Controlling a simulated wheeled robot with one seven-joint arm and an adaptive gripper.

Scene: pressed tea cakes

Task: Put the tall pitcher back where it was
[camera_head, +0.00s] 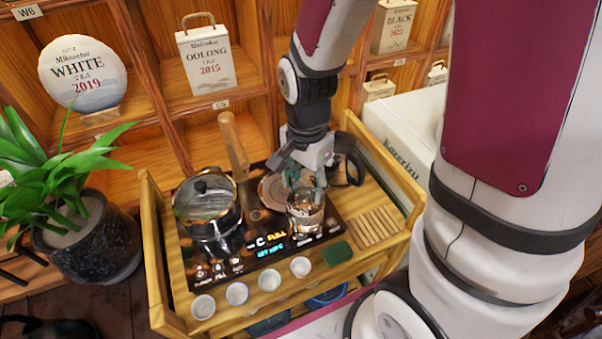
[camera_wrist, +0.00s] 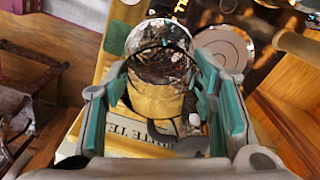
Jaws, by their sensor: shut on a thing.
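A clear glass vessel (camera_head: 305,214), which looks like the tall pitcher, is at the right side of the dark tea stove (camera_head: 262,222). My gripper (camera_head: 307,178) is above it, with its teal fingers around its upper part and shut on it. In the wrist view, the glass (camera_wrist: 160,72) appears between the fingers of my gripper (camera_wrist: 162,55), with dark and pale patches seen through it. I cannot tell whether its base touches the surface.
A round disc (camera_head: 271,190) lies behind the glass. Several white cups (camera_head: 237,293) line the front. A green pad (camera_head: 337,253) and wooden slats (camera_head: 377,227) are at right.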

